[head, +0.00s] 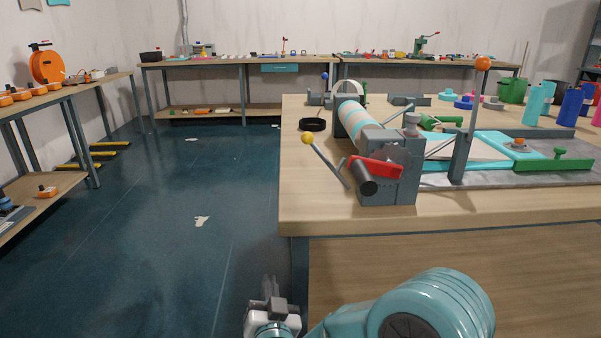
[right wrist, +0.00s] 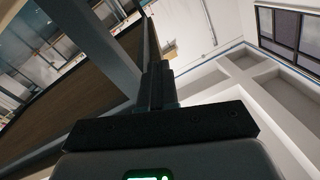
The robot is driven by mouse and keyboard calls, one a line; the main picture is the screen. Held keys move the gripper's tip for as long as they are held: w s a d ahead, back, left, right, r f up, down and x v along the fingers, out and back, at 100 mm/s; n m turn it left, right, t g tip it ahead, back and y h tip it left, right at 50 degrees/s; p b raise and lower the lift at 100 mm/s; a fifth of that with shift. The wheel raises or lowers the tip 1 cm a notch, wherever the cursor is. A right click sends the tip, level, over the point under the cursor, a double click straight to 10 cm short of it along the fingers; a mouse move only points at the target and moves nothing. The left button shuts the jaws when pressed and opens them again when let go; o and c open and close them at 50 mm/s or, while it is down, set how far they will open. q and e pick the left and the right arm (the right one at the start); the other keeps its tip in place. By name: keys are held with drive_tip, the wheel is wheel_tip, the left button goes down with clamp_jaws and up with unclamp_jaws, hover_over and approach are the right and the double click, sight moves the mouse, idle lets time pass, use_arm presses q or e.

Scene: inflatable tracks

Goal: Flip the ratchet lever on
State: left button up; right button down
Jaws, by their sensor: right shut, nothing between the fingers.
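A grey ratchet housing (head: 392,185) stands at the near left end of a machine on the wooden bench. A red lever-like piece (head: 378,167) lies nearly level across its front, beside a toothed grey wheel (head: 403,153). A dark round handle (head: 362,178) sticks out just below the red piece. A rod with a yellow knob (head: 307,138) leans out at the left. My right gripper (head: 268,287) is low in front of the bench, left of its near corner, well apart from the lever. Its fingers are together and empty in the right wrist view (right wrist: 157,88). My left gripper is out of view.
The bench edge (head: 400,222) lies between my right gripper and the machine. A tall bar with an orange knob (head: 483,63) rises right of the housing. The floor (head: 190,230) at the left is open.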

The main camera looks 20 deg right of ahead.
sight(307, 143)
drive_tip(key=s+r+m+h, duration=0.4)
drive_tip(key=r+h, duration=0.1)
drive_tip(key=r, duration=0.5)
drive_tip(key=s+r+m+t+h, duration=0.1)
drive_tip(key=s+r+m+h, duration=0.2)
drive_tip(key=r, duration=0.7)
drive_tip(key=m+h, duration=0.2)
drive_tip(key=h, duration=0.1)
drive_tip(key=shift+s, duration=0.35)
drive_tip(key=shift+d, duration=0.1)
drive_tip(key=x, duration=1.4)
drive_tip(key=shift+r, duration=0.1)
drive_tip(key=shift+r, duration=0.1)
